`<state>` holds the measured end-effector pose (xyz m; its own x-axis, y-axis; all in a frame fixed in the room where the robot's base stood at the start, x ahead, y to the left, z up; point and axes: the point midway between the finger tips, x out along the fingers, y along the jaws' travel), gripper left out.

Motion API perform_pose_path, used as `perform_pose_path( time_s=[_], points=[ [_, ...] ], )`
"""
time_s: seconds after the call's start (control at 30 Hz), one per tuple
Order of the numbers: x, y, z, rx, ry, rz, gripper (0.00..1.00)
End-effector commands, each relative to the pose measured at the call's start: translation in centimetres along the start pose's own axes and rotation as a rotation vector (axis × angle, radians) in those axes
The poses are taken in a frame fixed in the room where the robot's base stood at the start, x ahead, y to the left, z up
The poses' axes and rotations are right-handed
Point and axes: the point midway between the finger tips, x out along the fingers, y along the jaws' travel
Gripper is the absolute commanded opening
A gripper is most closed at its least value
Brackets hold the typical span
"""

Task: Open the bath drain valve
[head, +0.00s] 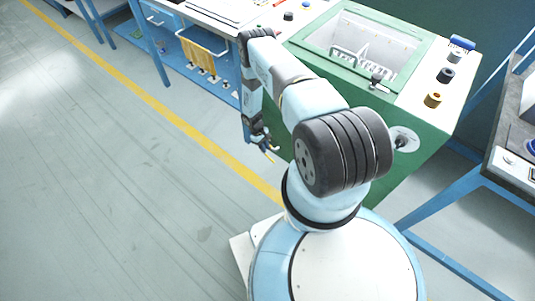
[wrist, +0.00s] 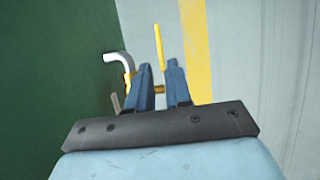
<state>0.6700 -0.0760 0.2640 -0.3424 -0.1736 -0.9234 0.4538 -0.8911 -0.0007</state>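The bath drain valve shows in the wrist view beside the dark green bath wall (wrist: 50,70). It has a pale bent pipe (wrist: 118,57), brass parts and a long yellow lever (wrist: 158,45). My gripper (wrist: 163,72) has its two blue fingers apart, with the lever between them and its end reaching past the fingertips. I see narrow gaps on both sides of the lever. The left finger hides part of the valve body. In the head view my gripper (head: 264,142) hangs low beside the green bath bench (head: 420,150), with a bit of yellow at its tips.
A blue workbench (head: 195,58) stands at the upper left. Another bench (head: 515,165) is at the right. The floor at left is clear.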

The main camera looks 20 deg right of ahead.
Motion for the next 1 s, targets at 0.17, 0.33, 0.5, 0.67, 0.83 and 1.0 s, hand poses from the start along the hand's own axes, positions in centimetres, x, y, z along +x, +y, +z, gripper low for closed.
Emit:
perform_pose_path(
  time_s=[0.17,0.33,0.5,0.67,0.83,1.0],
  points=[
    [-2.9,0.0,-0.1,0.0,0.001,0.001,0.19],
    [-4.5,0.0,-0.1,0.0,0.001,0.0,0.19],
    [-5.1,0.0,-0.1,0.0,0.001,0.0,0.19],
    [-5.1,0.0,-0.1,0.0,0.001,0.0,0.19],
    [-5.1,0.0,-0.1,0.0,0.001,0.0,0.19],
    [-5.1,0.0,-0.1,0.0,0.001,0.0,0.19]
  ],
)
